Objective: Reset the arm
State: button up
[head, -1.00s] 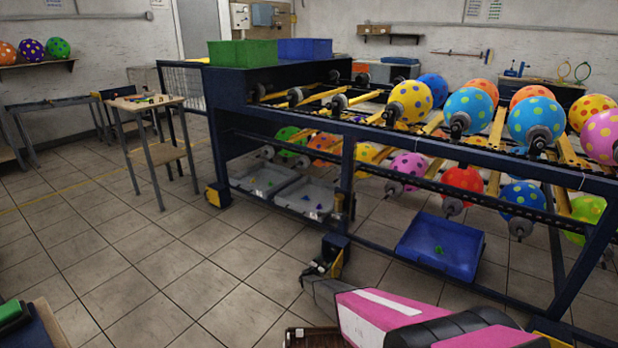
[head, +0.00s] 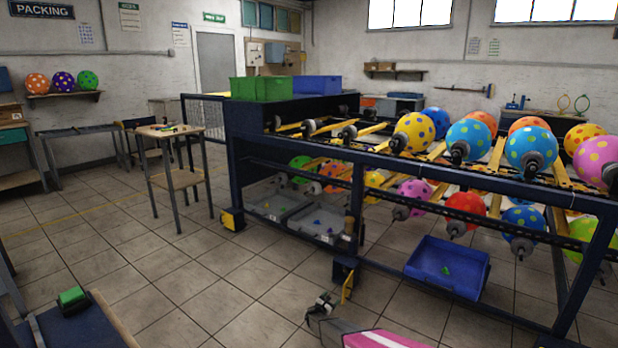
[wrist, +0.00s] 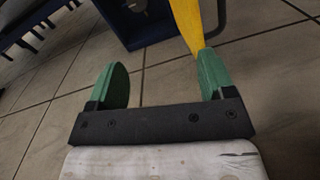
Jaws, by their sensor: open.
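My gripper (head: 322,306) shows low in the head view, in front of the balloon machine, with part of my pink and white arm (head: 380,340) at the bottom edge. In the wrist view my gripper (wrist: 161,85) has its two green fingers wide apart. Nothing is between them. Tiled floor and the dark blue machine frame lie beyond the fingers, and a yellow machine part (wrist: 187,25) shows behind the right finger.
The balloon machine (head: 240,150) fills the right, with several spotted balloons on two levels. A blue bin (head: 425,268) sits low inside it. A small wooden table (head: 170,131) stands left. A bench (head: 75,325) is at lower left. Floor between is clear.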

jog(key=s+d+r+m+g, duration=0.6)
jog(key=s+r+m, duration=0.2)
jog(key=s+r, duration=0.5)
jog(key=s+d+r+m+g, duration=0.5)
jog(key=s+d+r+m, duration=0.4)
jog(key=r, duration=0.5)
jog(key=s+a+r+m+g+y, duration=0.1)
jog(key=s+a+r+m+y, duration=0.1)
jog(key=s+r, duration=0.5)
jog(key=s+a+r+m+g+y, duration=0.1)
jog(key=s+a+r+m+y, duration=0.2)
jog(key=s, duration=0.9)
jog(key=s+a+r+m+g+y, duration=0.1)
jog(key=s+a+r+m+y, duration=0.2)
jog(key=s+r, duration=0.7)
jog(key=m+y, duration=0.1)
jog(key=y, duration=0.1)
jog(key=shift+s+a+r+y, duration=0.2)
jog(key=shift+r+y, duration=0.1)
jog(key=shift+y, duration=0.1)
